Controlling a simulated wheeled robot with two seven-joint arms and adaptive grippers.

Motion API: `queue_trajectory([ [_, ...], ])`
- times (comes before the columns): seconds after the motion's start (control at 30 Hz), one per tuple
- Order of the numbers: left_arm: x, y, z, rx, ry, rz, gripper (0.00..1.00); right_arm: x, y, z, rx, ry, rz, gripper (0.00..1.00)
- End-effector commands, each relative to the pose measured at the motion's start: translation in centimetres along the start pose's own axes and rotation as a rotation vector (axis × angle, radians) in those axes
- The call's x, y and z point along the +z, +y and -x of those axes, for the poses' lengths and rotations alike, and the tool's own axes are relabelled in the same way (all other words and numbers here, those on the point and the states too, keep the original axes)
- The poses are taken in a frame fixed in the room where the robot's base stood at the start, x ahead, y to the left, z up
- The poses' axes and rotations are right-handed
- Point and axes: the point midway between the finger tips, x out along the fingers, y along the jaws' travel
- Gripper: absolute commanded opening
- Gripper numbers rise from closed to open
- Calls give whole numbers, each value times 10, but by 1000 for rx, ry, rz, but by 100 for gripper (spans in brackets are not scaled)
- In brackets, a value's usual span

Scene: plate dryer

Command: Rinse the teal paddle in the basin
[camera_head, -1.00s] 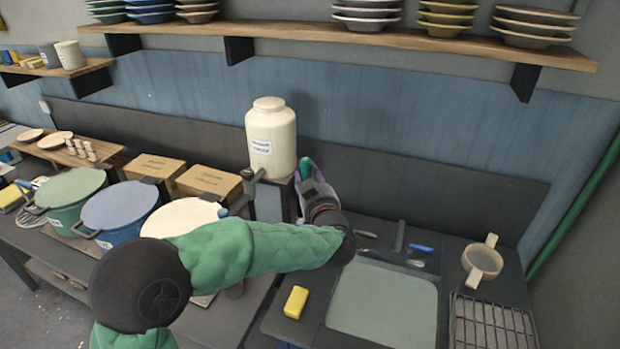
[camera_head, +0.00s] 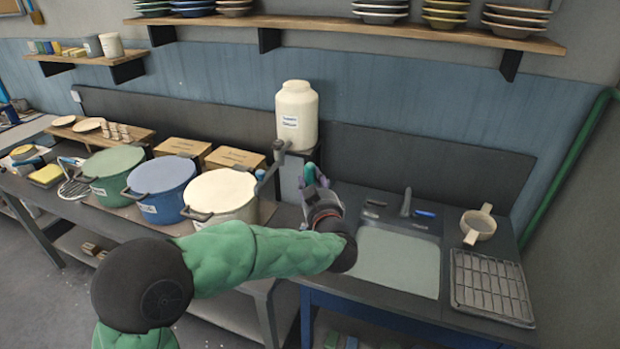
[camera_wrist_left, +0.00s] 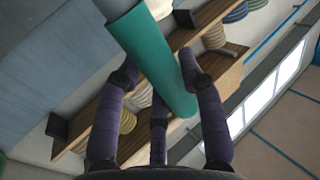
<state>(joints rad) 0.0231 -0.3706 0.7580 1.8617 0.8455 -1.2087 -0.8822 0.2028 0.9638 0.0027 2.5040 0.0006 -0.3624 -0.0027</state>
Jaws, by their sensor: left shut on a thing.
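The teal paddle shows as a thick teal handle (camera_wrist_left: 155,65) in the left wrist view, and as a small teal piece (camera_head: 308,172) in the head view. The rest of it is out of sight. My left gripper (camera_head: 316,186) is shut on it, with the purple fingers (camera_wrist_left: 160,75) on both sides of the handle. The gripper is above the counter, by the back left of the basin. The basin (camera_head: 397,268) is a grey-green sink with a dark tap (camera_head: 406,203) behind it. My left forearm covers its left edge. My right gripper is out of view.
A cream jar (camera_head: 297,112) stands just behind my gripper. Cream (camera_head: 222,190), blue (camera_head: 162,186) and green (camera_head: 112,168) pots stand to the left. A two-handled cup (camera_head: 478,224) and wire rack (camera_head: 488,285) are right of the basin. A shelf (camera_head: 350,27) runs above.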

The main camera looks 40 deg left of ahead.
Motion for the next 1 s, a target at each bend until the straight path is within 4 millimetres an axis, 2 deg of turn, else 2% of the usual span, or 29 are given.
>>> queue_trajectory([
  [0.27,33,17,22,106,0,0,6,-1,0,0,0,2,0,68],
  [0.47,71,37,47,223,-2,-3,6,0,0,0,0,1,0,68],
  [0.57,98,50,64,303,-5,-5,6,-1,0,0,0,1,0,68],
  [0.8,180,94,118,562,-9,-2,6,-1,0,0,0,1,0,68],
  [1.0,225,119,149,710,-5,1,6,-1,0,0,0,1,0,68],
])
